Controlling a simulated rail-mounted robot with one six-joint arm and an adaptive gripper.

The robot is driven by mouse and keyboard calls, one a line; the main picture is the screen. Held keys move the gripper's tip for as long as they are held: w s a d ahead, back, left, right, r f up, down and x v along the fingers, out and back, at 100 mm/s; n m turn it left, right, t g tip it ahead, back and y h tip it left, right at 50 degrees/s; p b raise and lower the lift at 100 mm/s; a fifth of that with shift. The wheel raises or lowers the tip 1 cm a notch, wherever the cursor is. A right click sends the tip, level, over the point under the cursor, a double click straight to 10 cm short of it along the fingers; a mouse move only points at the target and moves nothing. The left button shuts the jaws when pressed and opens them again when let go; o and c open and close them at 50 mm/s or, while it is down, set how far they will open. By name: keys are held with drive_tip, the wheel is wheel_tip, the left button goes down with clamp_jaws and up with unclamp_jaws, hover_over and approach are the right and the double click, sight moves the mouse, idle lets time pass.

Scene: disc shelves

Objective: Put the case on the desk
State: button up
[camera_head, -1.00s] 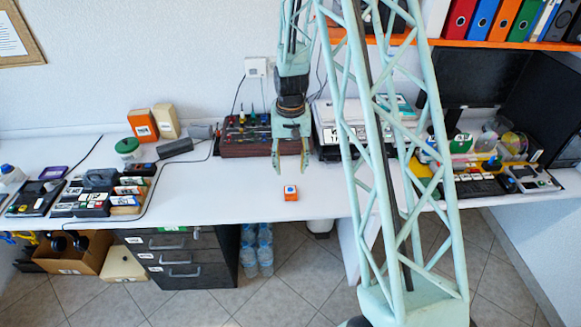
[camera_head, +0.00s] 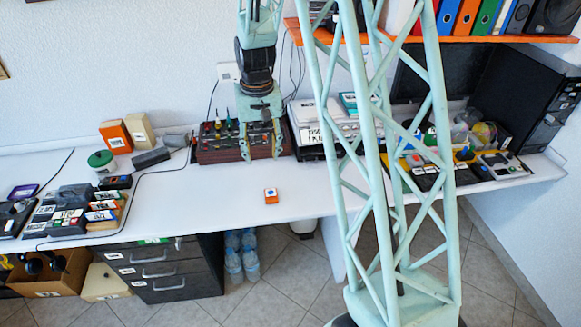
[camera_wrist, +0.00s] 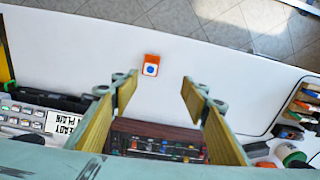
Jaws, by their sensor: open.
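A small orange and white case (camera_head: 271,196) with a blue dot sits on the white desk (camera_head: 220,205), near its front edge. It also shows in the wrist view (camera_wrist: 151,66), beyond the fingertips and roughly between their lines. My gripper (camera_head: 262,156) is open and empty, pointing down above and behind the case in the head view. It also shows in the wrist view (camera_wrist: 158,84), its two yellow-padded fingers spread wide. Nothing touches the case.
A dark red rack (camera_head: 220,150) of tools stands behind my gripper. Left are labelled blocks (camera_head: 70,215), a green-lidded jar (camera_head: 102,160) and a black cable. A white device (camera_head: 318,125) stands right of the rack. The desk around the case is clear.

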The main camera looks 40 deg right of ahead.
drive_tip(key=s+a+r+n+t, duration=0.1)
drive_tip(key=s+a+r, duration=0.2)
drive_tip(key=s+r, duration=0.35)
drive_tip(key=s+a+r, duration=0.4)
drive_tip(key=r, duration=0.5)
drive_tip(key=s+a+r+n+t, duration=0.1)
drive_tip(key=s+a+r, duration=0.2)
drive_tip(key=s+r, duration=0.3)
drive_tip(key=s+a+r, duration=0.2)
drive_tip(key=s+r, duration=0.1)
drive_tip(key=s, duration=0.4)
drive_tip(key=s+a+r+n+t, duration=0.1)
drive_tip(key=s+a+r, duration=0.1)
drive_tip(key=s, duration=0.5)
drive_tip(key=s+a+r+n, duration=0.1)
drive_tip(key=s+r, duration=0.3)
drive_tip(key=s, duration=0.3)
drive_tip(key=shift+s+a, duration=0.25)
drive_tip(key=shift+a, duration=0.15)
